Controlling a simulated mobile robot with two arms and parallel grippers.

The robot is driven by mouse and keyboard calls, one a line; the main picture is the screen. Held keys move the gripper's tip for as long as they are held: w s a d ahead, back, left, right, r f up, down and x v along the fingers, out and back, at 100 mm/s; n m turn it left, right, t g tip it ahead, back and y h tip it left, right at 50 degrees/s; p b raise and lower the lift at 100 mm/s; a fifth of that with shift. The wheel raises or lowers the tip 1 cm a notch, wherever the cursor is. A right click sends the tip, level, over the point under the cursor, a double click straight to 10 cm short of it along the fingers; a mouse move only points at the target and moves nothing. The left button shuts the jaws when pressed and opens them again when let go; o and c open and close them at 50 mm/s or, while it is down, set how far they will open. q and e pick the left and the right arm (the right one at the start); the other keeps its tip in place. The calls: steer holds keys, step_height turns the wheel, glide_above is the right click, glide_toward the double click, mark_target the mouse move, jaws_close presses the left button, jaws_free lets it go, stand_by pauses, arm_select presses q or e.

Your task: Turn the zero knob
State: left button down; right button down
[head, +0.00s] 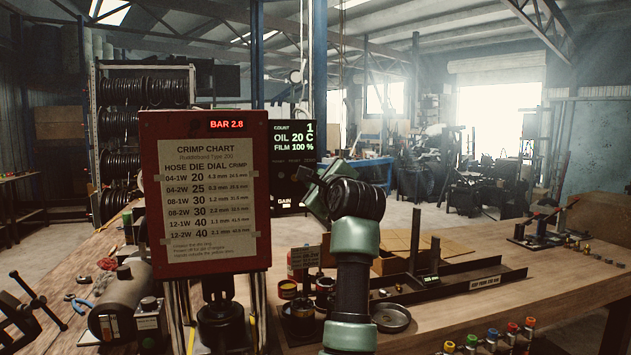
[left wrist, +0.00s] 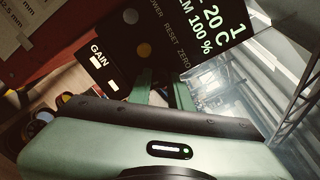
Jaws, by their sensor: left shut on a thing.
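The dark control panel (head: 293,155) stands behind the red crimp chart board in the head view. Its screen reads count 1, oil 20 C and film 100 %. The panel (left wrist: 127,78) also fills the upper middle of the left wrist view, with POWER, RESET and ZERO labels and a GAIN label. My left gripper (head: 311,187) is at the panel's front. In the left wrist view its green fingers (left wrist: 164,84) reach the panel just below the ZERO label. They are shut on the zero knob, which they hide. My right gripper is not in view.
The red crimp chart board (head: 207,258) stands close to the left of my gripper. The wooden bench (head: 560,268) carries a dark rail tray (head: 490,277), a round dish (head: 391,318) and small tins. Several colour-capped bottles stand at the front right. The bench's right middle is clear.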

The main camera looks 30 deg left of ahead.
arm_select(q)
steer(key=m, duration=0.6)
steer(key=shift+f, duration=0.15)
steer(key=shift+m, duration=0.3)
stand_by(0.4)
